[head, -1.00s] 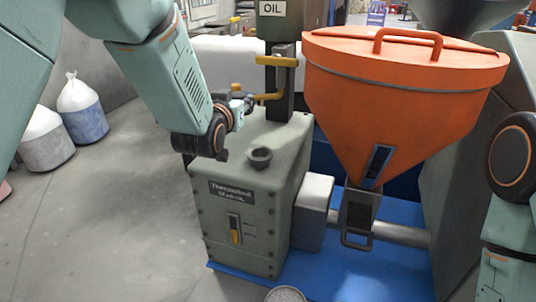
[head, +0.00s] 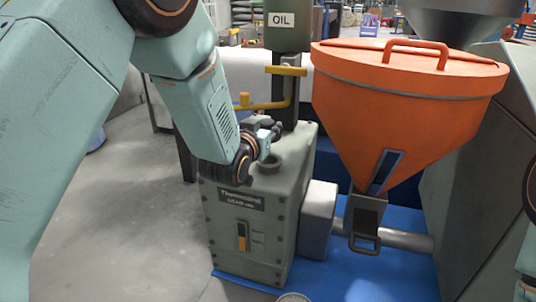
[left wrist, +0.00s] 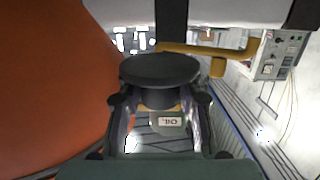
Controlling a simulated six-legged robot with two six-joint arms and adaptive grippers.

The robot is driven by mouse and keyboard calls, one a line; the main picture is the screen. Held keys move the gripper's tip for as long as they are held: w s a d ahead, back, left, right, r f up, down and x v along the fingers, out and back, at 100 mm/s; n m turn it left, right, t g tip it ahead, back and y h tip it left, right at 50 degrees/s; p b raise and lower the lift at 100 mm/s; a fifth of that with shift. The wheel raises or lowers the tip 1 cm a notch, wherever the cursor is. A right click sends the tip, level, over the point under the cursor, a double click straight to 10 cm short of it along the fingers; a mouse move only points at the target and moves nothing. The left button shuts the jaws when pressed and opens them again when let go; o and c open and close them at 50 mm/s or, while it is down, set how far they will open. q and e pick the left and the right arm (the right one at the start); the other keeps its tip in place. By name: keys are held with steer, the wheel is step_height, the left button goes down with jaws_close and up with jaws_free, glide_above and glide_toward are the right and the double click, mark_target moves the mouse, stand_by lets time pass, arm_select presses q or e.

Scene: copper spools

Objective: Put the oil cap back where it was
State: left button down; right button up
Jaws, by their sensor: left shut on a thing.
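The oil cap (left wrist: 160,68) is a dark round disc with a narrower stem, in the left wrist view. My left gripper (left wrist: 160,99) is shut on its stem, one finger on each side. In the head view my left gripper (head: 268,130) is just above and beside the dark filler neck (head: 267,164) on top of the grey-green oil tank (head: 285,195). The cap is hard to make out there against the dark gripper. The cap appears apart from the neck. My right gripper is out of view.
A yellow lever and pipe (head: 262,106) and the dark post under the OIL box (head: 290,28) stand close behind my gripper. The orange hopper (head: 405,100) is to the right. Open floor lies left of the tank.

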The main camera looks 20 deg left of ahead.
arm_select(q)
steer(key=f, duration=0.2)
steer(key=d+f, duration=0.1)
steer(key=shift+w, duration=0.4)
steer(key=f, duration=0.1)
steer(key=f+b, duration=0.1)
steer(key=shift+s+a+f, duration=0.35)
steer(key=shift+s, duration=0.05)
steer(key=shift+w+f, duration=0.1)
steer(key=shift+f, duration=0.15)
steer(key=shift+w+d, duration=0.25)
steer(key=shift+s+a+f, duration=0.15)
steer(key=shift+s, duration=0.15)
steer(key=shift+w+f, duration=0.1)
steer(key=shift+f, duration=0.2)
steer(key=c, duration=1.1)
jaws_free()
steer(key=shift+w, duration=0.1)
steer(key=shift+o, duration=0.9)
steer(key=shift+s+r, duration=0.1)
steer(key=shift+s, duration=0.1)
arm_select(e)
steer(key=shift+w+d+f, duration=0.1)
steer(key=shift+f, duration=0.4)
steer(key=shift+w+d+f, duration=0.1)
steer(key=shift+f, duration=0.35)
arm_select(q)
steer(key=shift+w, duration=0.15)
